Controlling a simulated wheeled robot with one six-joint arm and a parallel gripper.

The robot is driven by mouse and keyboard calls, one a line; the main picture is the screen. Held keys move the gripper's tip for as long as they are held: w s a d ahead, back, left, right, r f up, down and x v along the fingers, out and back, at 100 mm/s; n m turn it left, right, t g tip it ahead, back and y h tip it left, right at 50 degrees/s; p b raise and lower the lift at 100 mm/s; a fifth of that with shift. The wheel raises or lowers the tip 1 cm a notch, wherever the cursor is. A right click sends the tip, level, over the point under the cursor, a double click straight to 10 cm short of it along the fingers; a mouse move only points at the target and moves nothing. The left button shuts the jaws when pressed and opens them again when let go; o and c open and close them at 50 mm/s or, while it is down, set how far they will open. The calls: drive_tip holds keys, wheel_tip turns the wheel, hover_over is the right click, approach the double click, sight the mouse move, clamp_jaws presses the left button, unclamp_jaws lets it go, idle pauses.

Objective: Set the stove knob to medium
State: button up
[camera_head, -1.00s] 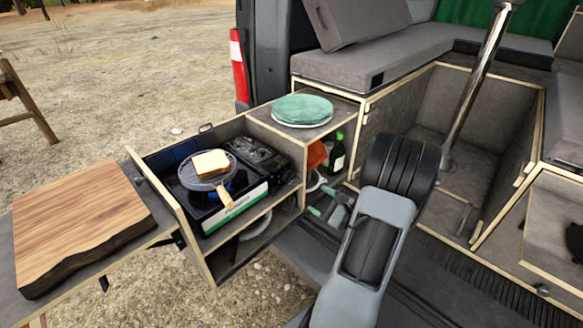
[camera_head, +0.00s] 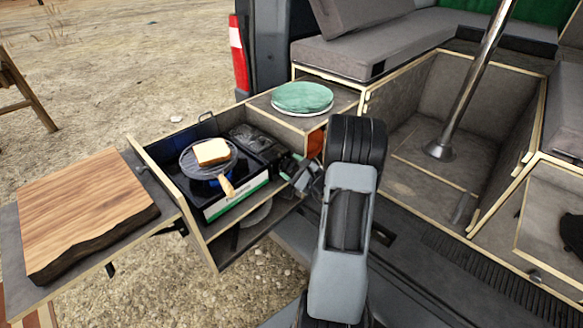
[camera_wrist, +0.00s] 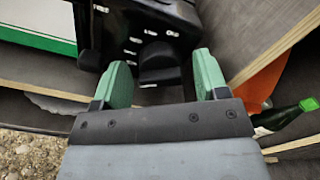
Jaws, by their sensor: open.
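The camp stove (camera_head: 222,196) sits in the pull-out drawer, with a pan (camera_head: 208,160) holding a slice of bread on its burner. The black stove knob (camera_wrist: 158,62) shows in the wrist view, on a dark panel with white markings around it. My gripper (camera_wrist: 163,78) is open, its two green fingertips on either side below the knob, not closed on it. In the head view my gripper (camera_head: 290,172) is at the right end of the stove. The knob is hidden there, and its exact setting cannot be read.
Wooden drawer walls stand close by; one board (camera_wrist: 265,50) lies right of my gripper in the wrist view. A green bottle (camera_wrist: 290,117) and an orange item (camera_wrist: 258,86) are also at right. Green plates (camera_head: 302,97) rest on the shelf, and a cutting board (camera_head: 85,212) lies at left.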

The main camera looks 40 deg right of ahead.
drive_tip(key=shift+w, duration=0.1)
drive_tip(key=c, duration=0.9)
drive_tip(key=m+p, duration=0.1)
drive_tip(key=m, duration=0.4)
drive_tip(key=shift+m+p, duration=0.3)
drive_tip(key=shift+m, duration=0.1)
drive_tip(key=shift+m+p, duration=0.95)
drive_tip(key=shift+m, duration=1.55)
drive_tip(key=shift+f, duration=0.1)
drive_tip(key=o, duration=0.9)
